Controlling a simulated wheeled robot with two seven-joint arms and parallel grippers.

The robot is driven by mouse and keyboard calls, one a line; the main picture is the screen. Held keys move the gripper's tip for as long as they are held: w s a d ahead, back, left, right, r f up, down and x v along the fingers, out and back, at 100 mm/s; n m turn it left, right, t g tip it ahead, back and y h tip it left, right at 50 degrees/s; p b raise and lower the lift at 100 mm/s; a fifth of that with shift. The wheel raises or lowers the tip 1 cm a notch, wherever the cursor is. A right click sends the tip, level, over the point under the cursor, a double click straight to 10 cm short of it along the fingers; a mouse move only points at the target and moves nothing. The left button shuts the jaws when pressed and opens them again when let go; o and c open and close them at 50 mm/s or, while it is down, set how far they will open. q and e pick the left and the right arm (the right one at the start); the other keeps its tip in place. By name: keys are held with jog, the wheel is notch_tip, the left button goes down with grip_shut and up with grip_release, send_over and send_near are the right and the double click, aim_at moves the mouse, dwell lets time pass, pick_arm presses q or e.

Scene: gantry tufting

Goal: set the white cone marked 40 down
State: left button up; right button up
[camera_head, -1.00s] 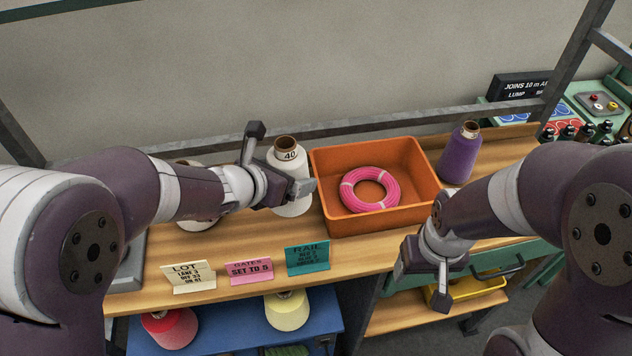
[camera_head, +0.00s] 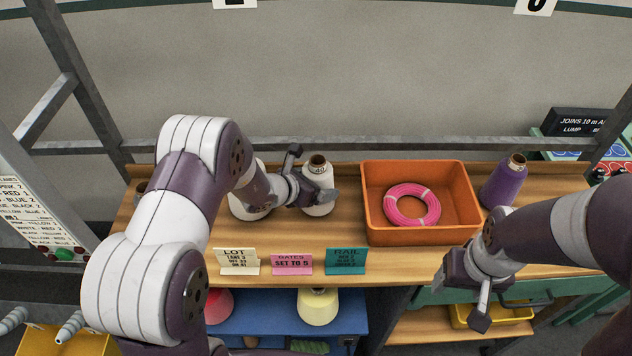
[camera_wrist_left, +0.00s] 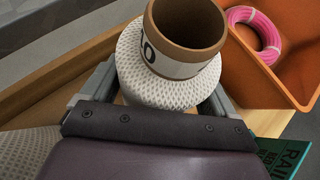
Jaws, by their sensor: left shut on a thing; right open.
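The white cone marked 40 (camera_head: 318,169) stands upright over the wooden bench top, left of the orange bin. My left gripper (camera_head: 316,195) is shut around its body. In the left wrist view the cone (camera_wrist_left: 170,75) sits between the two fingers, its brown tube mouth facing the camera and part of its number band showing. My right gripper (camera_head: 468,290) is open and empty, in front of the bench's front edge, below the orange bin.
Another white cone (camera_head: 246,210) is close on the left, partly behind my left arm. The orange bin (camera_head: 374,226) holds a pink ring (camera_head: 393,211). A purple cone (camera_head: 503,183) stands right of it.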

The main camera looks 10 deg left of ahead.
pick_arm(q)
jog(key=o, duration=1.2)
jog(key=shift+w+f, duration=0.1)
jog(key=b+v, duration=0.2)
jog(key=v, duration=1)
jog(key=s+d+m+g, duration=0.4)
jog(key=s+m+g, duration=0.2)
jog(key=s+m, duration=0.6)
jog(key=s+a+m+y, duration=0.1)
jog(key=m+y, duration=0.1)
jog(key=m, duration=0.4)
jog(key=s+a+m+g+y, duration=0.1)
jog(key=s+a+m+y, duration=0.1)
jog(key=m, duration=0.4)
jog(key=s+a+m+y, duration=0.2)
jog(key=m, duration=0.3)
jog(key=shift+a+m+g, duration=0.15)
jog(key=shift+m+g, duration=0.25)
